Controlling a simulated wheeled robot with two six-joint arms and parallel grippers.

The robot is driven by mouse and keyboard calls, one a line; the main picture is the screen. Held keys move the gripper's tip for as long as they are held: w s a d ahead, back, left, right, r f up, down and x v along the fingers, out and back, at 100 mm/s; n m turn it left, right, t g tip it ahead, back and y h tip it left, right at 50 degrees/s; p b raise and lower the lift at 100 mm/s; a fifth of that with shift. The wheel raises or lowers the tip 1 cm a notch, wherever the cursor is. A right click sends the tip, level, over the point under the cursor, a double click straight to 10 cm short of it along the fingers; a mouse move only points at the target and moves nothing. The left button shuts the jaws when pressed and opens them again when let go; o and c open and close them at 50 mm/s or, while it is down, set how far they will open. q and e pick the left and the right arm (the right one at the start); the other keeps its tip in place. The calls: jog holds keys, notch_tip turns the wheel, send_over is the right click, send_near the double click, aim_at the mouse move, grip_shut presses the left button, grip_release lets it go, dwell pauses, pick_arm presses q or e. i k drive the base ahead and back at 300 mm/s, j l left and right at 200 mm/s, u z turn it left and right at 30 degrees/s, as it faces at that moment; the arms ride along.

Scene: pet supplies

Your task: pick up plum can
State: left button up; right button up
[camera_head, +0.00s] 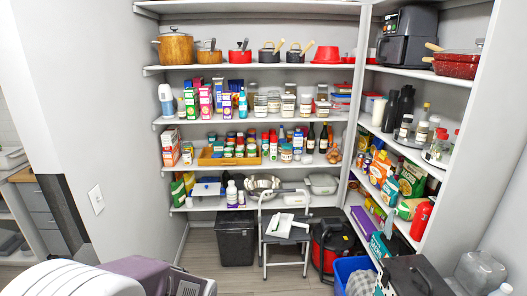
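Several small cans and jars (286,153) stand on the middle shelf of the back wall, some in and around an orange-yellow tray (207,161). They are too small for me to read labels, so I cannot tell which one is the plum can. A small dark purple container (241,198) stands on the lowest back shelf beside a white bottle (231,194); I cannot tell what it is. Neither of my grippers shows in the head view.
A step stool (287,236) stands before the shelves, between a black bin (236,240) and a red-and-black vacuum (330,244). A blue bin (352,270) is at the right. A purple-grey case (150,272) and a white ribbed object (75,280) fill the lower left.

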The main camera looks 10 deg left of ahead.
aim_at(186, 155)
jog(key=i+j+u, duration=0.15)
jog(key=i+u, duration=0.15)
jog(key=i, duration=0.25)
jog(key=i+u, duration=0.3)
jog(key=i, duration=0.25)
jog(key=i+l+u, duration=0.15)
jog(key=i+u, duration=0.15)
jog(key=i, duration=0.2)
jog(key=i+l+u, duration=0.25)
jog(key=i, duration=0.3)
jog(key=i+u, duration=0.35)
jog(key=i+l+u, duration=0.1)
jog(key=i+u, duration=0.25)
jog(key=i, duration=0.2)
jog(key=i+l+u, duration=0.7)
jog(key=i+j, duration=0.1)
